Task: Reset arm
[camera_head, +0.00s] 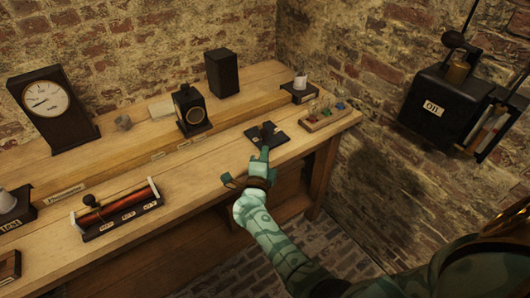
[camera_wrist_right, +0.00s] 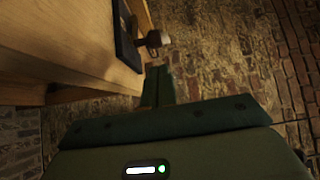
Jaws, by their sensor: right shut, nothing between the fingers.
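My right gripper (camera_head: 262,160) reaches in from the lower right in the head view, over the front edge of the wooden bench (camera_head: 205,180). Its fingers are together with nothing between them. In the right wrist view the closed fingers (camera_wrist_right: 158,84) point toward the bench side and the brick wall. A dark flat plate with a black knob (camera_head: 267,133) lies on the bench just beyond the fingertips; I see a gap between them. The same plate shows at the top of the wrist view (camera_wrist_right: 126,38). My left gripper is not in view.
A coil on a labelled base (camera_head: 118,213), a clock (camera_head: 50,105), a black box with a round dial (camera_head: 191,110) and a tall dark box (camera_head: 222,72) stand on the bench. A small rack (camera_head: 323,117) sits at its right end. A black OIL box (camera_head: 440,105) hangs on the right wall.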

